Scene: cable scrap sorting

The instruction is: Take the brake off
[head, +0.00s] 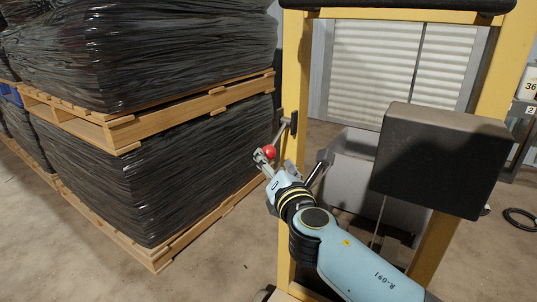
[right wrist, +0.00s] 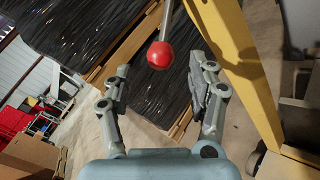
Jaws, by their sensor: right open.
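The brake lever (head: 281,134) is a grey rod with a red ball knob (head: 269,151), mounted on the left post of a yellow frame. In the right wrist view the red knob (right wrist: 160,55) hangs at the rod's end, centred in the gap at the fingertips. My right gripper (head: 264,163) is open with nothing between its fingers in its grasp. One finger is on each side of the knob in the right wrist view, with clear space between. Whether a fingertip touches the knob cannot be told. My left gripper is not in view.
The yellow post (head: 293,75) stands close to the right of my gripper. Black-wrapped stacks on wooden pallets (head: 148,128) stand to the left. A dark box (head: 438,155) is fixed on the frame at right, and a grey bin (head: 352,180) stands behind it.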

